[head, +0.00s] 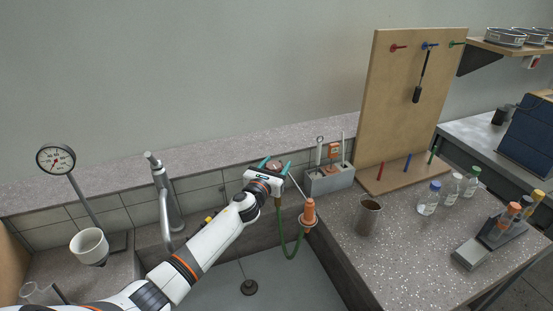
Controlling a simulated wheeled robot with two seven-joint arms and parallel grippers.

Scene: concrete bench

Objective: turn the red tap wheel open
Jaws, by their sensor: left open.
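My left gripper (275,165) reaches in over the sink, with its teal fingertips apart, one on each side of a dull red round shape. This looks like the red tap wheel (275,164), at the back wall behind the sink. The gripper body hides much of it, and I cannot tell whether the fingers touch it. A brass-coloured outlet (278,202) shows below the gripper, with a green hose (298,243) hanging from it. My right gripper is not in view.
A grey faucet (167,196) stands left of my arm. An orange cone-shaped piece (309,212) and a grey holder (329,179) are close on the right. The sink (270,285) lies below.

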